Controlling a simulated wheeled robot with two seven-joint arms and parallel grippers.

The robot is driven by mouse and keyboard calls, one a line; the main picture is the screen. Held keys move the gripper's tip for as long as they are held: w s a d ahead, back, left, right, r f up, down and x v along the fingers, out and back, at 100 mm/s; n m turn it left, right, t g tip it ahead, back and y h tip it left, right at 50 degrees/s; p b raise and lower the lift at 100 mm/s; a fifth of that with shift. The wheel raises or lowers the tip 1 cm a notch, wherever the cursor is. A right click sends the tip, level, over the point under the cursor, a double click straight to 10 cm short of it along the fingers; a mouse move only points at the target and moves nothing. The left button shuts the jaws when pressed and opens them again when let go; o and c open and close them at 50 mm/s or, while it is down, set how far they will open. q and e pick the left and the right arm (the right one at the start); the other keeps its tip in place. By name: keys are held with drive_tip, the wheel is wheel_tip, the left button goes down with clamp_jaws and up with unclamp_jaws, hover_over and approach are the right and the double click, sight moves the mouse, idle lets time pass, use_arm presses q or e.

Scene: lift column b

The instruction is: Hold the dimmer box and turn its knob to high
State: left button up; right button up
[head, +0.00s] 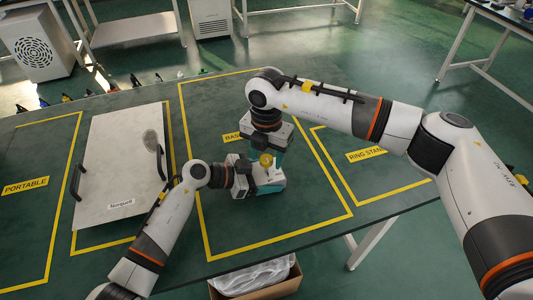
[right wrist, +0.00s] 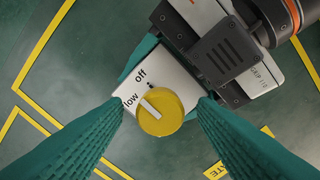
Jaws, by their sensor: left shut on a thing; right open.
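The dimmer box (head: 272,188) is a small pale box in the middle of the table in the head view. My left gripper (head: 258,182) is shut on it from the left. In the right wrist view, the box's white face (right wrist: 170,72) carries the words "Off" and "low". The yellow knob (right wrist: 165,118) has a white pointer bar that points up-left, roughly between those words. The knob also shows in the head view (head: 266,159). My right gripper (right wrist: 160,106) is open above the box, with one teal finger on each side of the knob. Any high label is hidden.
A grey board (head: 120,165) with black handles lies on the left of the table. Yellow tape outlines zones marked "PORTABLE" (head: 26,186) and "RING STAND" (head: 366,153). An open carton (head: 262,287) stands below the front edge. The table around the box is clear.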

drive_tip(key=shift+f, duration=0.1)
drive_tip(key=c, duration=1)
